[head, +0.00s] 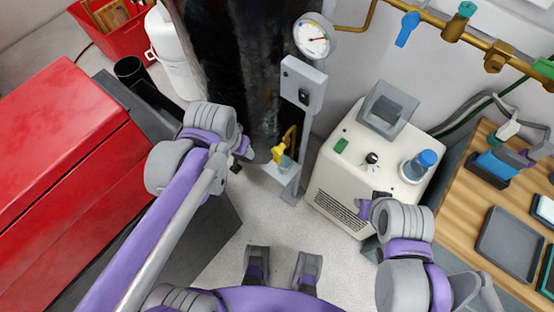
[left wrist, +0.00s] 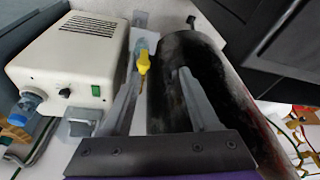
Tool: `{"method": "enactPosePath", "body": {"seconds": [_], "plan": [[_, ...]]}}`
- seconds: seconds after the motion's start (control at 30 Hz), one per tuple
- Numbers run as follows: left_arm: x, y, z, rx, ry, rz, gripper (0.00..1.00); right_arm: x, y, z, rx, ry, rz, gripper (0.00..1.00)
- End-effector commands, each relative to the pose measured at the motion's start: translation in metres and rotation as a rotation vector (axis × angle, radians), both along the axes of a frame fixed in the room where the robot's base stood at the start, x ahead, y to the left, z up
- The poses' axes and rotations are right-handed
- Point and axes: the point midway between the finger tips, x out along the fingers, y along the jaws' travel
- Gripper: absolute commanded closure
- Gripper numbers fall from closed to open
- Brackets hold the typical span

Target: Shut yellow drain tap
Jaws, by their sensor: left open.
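The yellow drain tap (head: 279,151) shows in the head view at the foot of the dark cylinder, above a small light container. In the left wrist view the yellow tap (left wrist: 143,62) is by the tip of the left-hand finger, not centred between the fingers. I cannot tell whether they touch. My left gripper (head: 252,158) is just left of the tap in the head view. Its fingers (left wrist: 166,78) stand apart and empty in the left wrist view. My right gripper (head: 367,206) is in front of the cream machine, away from the tap; its jaws are too small to read.
The dark cylinder (head: 240,65) stands close behind the tap. A grey post with a box (head: 303,85) is to its right, then the cream machine (head: 345,160). A red cabinet (head: 60,130) fills the left. A wooden bench (head: 455,195) is at right. Floor before the tap is clear.

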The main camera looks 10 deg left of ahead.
Motion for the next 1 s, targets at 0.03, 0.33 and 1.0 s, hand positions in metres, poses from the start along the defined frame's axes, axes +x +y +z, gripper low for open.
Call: {"method": "enactPosePath", "body": {"seconds": [0.03, 0.33, 1.0], "plan": [[0.019, -0.009, -0.023, 0.008, 0.038, -0.041, 0.39, -0.003, 0.000, -0.025, 0.000, 0.008, 0.000, 0.66], [0.105, -0.059, -0.111, 0.055, 0.224, -0.256, 0.39, -0.003, 0.000, -0.098, 0.000, 0.032, 0.000, 0.66], [0.129, -0.077, -0.209, 0.070, 0.282, -0.326, 0.39, -0.001, 0.000, -0.138, 0.000, 0.046, 0.000, 0.66]]}}
